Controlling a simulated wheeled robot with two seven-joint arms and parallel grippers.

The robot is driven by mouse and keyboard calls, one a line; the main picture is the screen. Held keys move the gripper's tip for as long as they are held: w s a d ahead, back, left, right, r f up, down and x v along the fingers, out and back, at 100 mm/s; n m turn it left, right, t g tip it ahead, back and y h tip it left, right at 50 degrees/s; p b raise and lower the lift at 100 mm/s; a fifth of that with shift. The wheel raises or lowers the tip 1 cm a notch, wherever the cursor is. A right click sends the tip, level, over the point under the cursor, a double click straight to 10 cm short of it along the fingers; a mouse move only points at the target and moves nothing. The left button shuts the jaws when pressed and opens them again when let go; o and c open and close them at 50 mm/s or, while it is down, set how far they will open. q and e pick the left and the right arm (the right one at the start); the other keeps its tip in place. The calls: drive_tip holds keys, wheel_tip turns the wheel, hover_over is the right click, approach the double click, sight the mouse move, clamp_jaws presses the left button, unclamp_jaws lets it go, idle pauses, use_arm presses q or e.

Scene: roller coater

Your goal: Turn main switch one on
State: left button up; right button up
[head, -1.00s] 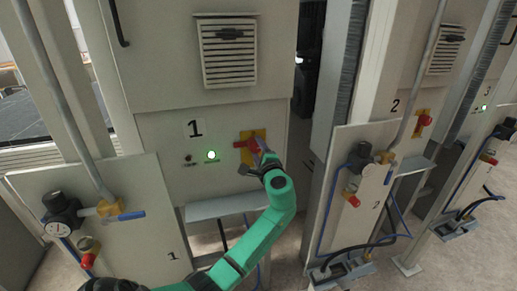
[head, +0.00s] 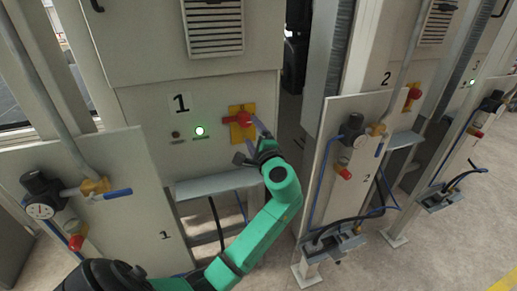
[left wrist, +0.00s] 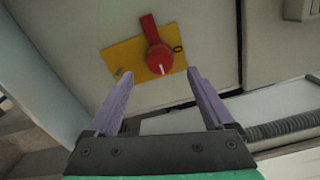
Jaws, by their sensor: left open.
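Main switch one is a red rotary handle (head: 241,119) on a yellow plate (head: 235,108), on the grey cabinet marked 1. Its lever points left in the head view, across the plate's long side. In the left wrist view the red handle (left wrist: 155,50) shows fully, with the lever pointing up and a white mark on the knob. My left gripper (head: 253,143) is open and empty, just below and right of the switch. In the left wrist view its two purple fingers (left wrist: 160,74) are spread below the handle, not around it. My right gripper is not in view.
A lit green lamp (head: 200,131) and a dark red lamp (head: 175,135) sit left of the switch. A grey ledge (head: 217,185) juts out below. Front panels with valves and gauges (head: 40,210) stand at left and right. Cabinet 2 has a similar red switch (head: 413,94).

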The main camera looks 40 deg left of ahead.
use_arm(q)
drive_tip(key=b+v, duration=0.1)
drive_tip(key=v, duration=0.6)
drive_tip(key=shift+b, duration=0.3)
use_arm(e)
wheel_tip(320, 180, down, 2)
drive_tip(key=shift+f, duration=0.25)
use_arm(q)
drive_tip(key=shift+s, duration=0.1)
drive_tip(key=shift+d, duration=0.1)
